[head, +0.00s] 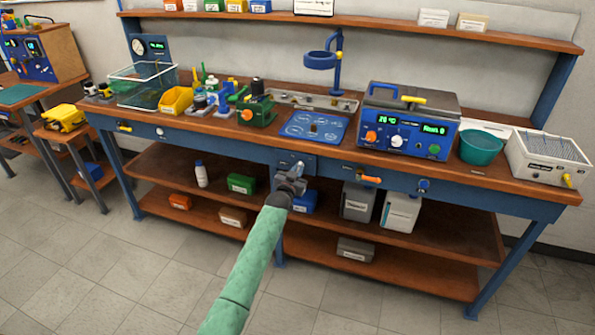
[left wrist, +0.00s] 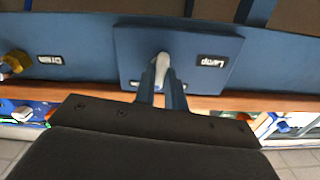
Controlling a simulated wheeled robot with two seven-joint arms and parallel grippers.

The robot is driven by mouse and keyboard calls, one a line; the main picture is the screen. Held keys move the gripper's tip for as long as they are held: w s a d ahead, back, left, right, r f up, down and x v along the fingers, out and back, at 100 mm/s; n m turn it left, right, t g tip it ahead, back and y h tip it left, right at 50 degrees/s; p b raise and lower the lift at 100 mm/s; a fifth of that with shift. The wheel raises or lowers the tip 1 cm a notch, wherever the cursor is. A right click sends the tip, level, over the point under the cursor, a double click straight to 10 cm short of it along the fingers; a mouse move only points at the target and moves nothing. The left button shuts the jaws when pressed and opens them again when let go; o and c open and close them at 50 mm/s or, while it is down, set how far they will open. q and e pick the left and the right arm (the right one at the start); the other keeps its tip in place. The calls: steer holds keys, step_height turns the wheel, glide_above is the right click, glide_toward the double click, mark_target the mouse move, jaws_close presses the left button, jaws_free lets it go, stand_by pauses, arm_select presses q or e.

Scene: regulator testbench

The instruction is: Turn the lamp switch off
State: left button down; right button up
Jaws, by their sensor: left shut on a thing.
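The lamp switch sits on a blue panel (head: 311,161) on the front rail of the bench. In the left wrist view the panel (left wrist: 205,75) bears a "Lamp" label (left wrist: 212,62), and the switch's pale lever (left wrist: 162,62) stands out from it. My left gripper (head: 294,178) is in front of the panel, at the end of the green-sleeved arm. Its two narrow fingers (left wrist: 161,82) are shut on the lever, one on each side. The fingers hide the lower part of the lever. My right gripper is not in view.
A blue regulator box (head: 395,135) with green displays and a teal bowl (head: 481,147) stand on the bench top. An orange-handled valve (head: 370,179) and a blue knob (head: 424,185) stick out from the front rail to the right. The floor (head: 350,300) before the bench is clear.

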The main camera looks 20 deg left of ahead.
arm_select(q)
steer(key=shift+f+n+p, duration=0.1)
steer(key=shift+n+p, duration=0.2)
steer(key=shift+n, duration=4.6)
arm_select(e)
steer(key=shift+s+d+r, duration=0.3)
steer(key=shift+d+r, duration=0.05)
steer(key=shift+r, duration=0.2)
arm_select(q)
steer(key=c, duration=1.5)
jaws_free()
steer(key=shift+o, duration=0.2)
